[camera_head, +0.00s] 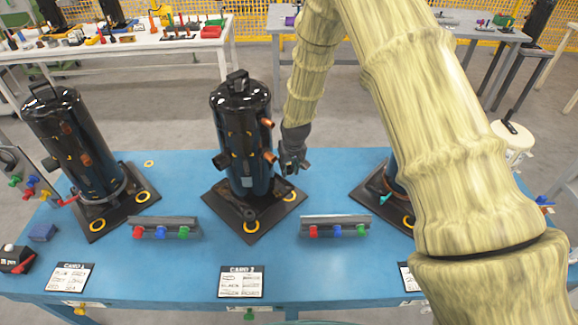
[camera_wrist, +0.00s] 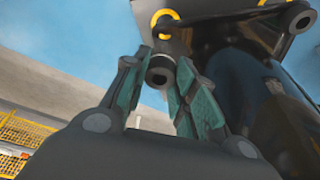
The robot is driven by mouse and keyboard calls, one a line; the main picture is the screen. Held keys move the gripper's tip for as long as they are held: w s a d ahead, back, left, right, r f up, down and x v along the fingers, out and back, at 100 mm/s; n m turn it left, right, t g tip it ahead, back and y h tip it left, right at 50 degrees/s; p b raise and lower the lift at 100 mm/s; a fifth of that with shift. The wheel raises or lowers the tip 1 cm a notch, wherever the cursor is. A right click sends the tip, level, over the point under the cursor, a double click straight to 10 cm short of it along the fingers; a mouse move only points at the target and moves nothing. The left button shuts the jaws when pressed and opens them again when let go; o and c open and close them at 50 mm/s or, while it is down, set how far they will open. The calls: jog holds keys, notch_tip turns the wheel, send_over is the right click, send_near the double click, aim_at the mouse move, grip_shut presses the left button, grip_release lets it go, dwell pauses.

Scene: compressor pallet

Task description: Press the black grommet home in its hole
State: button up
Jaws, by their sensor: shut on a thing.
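My gripper (camera_head: 292,163) is just right of the middle black compressor (camera_head: 240,140), above its square black base plate (camera_head: 222,213). In the head view yellow rings mark the plate's right corner (camera_head: 291,196) and front corner (camera_head: 250,227). The grommet cannot be made out there.
Copper and black pipe stubs (camera_head: 268,123) stick out of the middle compressor near my gripper. Compressors stand left (camera_head: 72,140) and right, the right one mostly behind my arm. Racks with coloured pieces (camera_head: 165,228) (camera_head: 337,226) and cards (camera_head: 242,282) lie on the blue table (camera_head: 190,270).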

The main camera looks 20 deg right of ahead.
jog(key=shift+f+b, duration=1.4)
jog(key=shift+f, duration=1.55)
jog(key=shift+f+b, duration=0.6)
jog(key=shift+f, duration=0.55)
jog(key=o, duration=0.9)
jog(key=shift+c, duration=0.2)
jog(key=shift+r, duration=0.1)
jog(key=v, duration=1.1)
jog(key=shift+s+r, duration=0.2)
jog(key=shift+r, duration=0.15)
